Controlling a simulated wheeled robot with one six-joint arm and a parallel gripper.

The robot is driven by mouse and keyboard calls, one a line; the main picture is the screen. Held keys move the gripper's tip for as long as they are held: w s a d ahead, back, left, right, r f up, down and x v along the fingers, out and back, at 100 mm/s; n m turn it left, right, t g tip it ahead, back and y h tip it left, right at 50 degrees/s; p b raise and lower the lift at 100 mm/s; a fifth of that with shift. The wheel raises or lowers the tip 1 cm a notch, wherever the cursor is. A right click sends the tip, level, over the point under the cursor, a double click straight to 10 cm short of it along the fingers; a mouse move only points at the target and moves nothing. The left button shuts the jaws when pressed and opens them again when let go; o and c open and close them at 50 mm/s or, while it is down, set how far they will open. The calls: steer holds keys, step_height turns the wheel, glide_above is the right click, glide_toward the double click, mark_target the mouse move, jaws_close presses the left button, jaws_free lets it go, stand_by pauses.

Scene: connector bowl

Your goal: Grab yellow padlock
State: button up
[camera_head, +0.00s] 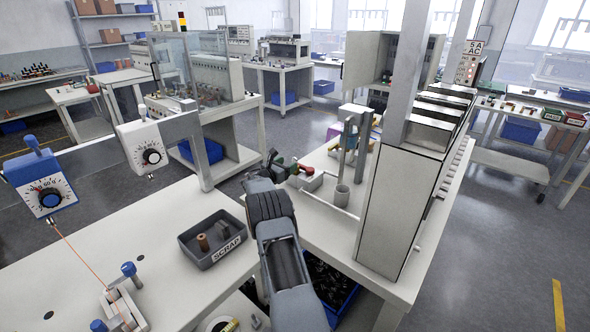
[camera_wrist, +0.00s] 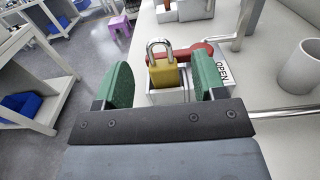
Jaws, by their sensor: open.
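The yellow padlock (camera_wrist: 164,72) has a silver shackle pointing up. In the wrist view it sits on or in a small light box between my gripper's two green fingers, apart from both of them. My gripper (camera_wrist: 165,88) is open, with its fingers on either side of the padlock and nothing held. In the head view my gripper (camera_head: 282,165) reaches over the near edge of the right-hand table. The padlock cannot be made out clearly there.
A red handle (camera_wrist: 190,54) lies right behind the padlock, beside an "OPEN" label (camera_wrist: 222,72). A grey cup (camera_wrist: 299,68) stands to the right. A tall cabinet (camera_head: 400,200) stands right of my arm. A scrap tray (camera_head: 213,239) is on the left table.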

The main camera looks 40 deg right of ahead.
mark_target(294, 159)
steer(key=shift+w+d+r+p, duration=0.15)
steer(key=shift+d+p, duration=0.1)
steer(key=shift+d, duration=0.7)
steer(key=shift+w+d+f+p, duration=0.1)
steer(key=shift+d+p, duration=0.2)
steer(key=shift+d, duration=0.6)
steer(key=shift+w+d+r+p, duration=0.15)
steer(key=shift+d+p, duration=0.1)
steer(key=shift+d, duration=0.7)
steer(key=shift+f, duration=0.1)
steer(key=shift+c, duration=0.2)
jaws_close()
